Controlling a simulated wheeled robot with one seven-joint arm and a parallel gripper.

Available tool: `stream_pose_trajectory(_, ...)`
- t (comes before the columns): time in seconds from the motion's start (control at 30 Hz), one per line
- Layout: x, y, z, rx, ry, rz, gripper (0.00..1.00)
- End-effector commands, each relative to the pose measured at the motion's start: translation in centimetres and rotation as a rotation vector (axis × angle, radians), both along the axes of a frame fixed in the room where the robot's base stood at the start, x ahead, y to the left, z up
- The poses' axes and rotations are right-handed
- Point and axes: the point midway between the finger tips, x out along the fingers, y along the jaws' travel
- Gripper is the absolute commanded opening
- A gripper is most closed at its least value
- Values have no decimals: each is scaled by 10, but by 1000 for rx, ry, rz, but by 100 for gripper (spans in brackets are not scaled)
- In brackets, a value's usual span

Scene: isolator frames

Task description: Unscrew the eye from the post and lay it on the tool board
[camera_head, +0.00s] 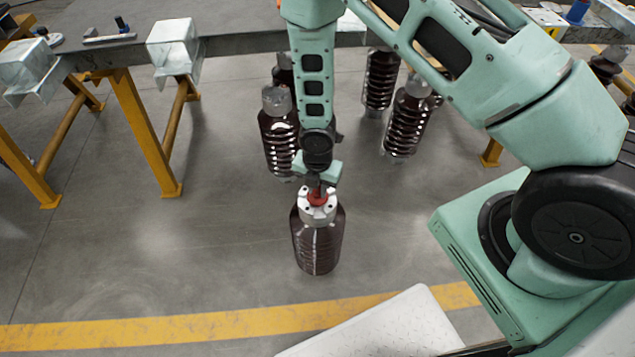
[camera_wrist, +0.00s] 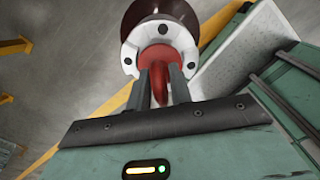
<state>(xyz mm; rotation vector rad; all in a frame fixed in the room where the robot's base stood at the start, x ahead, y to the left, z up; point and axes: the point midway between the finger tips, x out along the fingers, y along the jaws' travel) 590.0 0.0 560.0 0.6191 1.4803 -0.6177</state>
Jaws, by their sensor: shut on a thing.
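The post is a dark brown ribbed insulator (camera_head: 318,244) with a light metal cap (camera_head: 306,212), standing upright on the floor below my arm. The red eye (camera_head: 317,196) sits at the middle of the cap. In the wrist view the red eye (camera_wrist: 159,82) rises from the cap (camera_wrist: 130,52) between my two fingers. My gripper (camera_wrist: 160,78) is shut on the eye. In the head view my gripper (camera_head: 317,188) is directly above the post and partly hides the eye. I cannot make out which surface is the tool board.
Other brown insulators (camera_head: 408,118) stand behind the post. A yellow floor line (camera_head: 180,329) runs in front. The floor left of the post is clear.

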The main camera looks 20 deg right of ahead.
Motion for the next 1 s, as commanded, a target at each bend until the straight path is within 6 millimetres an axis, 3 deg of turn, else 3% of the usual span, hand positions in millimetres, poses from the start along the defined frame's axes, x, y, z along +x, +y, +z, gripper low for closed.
stream_pose_trajectory(0.13,-1,0,-1,-1,2,160,0)
stream_pose_trajectory(0.33,-1,0,-2,-1,2,170,0)
stream_pose_trajectory(0.37,-1,0,-2,-1,2,170,24)
stream_pose_trajectory(0.43,-1,0,-2,-1,2,168,43)
stream_pose_trajectory(0.47,-1,0,-2,-1,2,168,46)
stream_pose_trajectory(0.77,0,0,1,-1,1,166,46)
stream_pose_trajectory(1.0,1,0,34,1,-3,164,46)
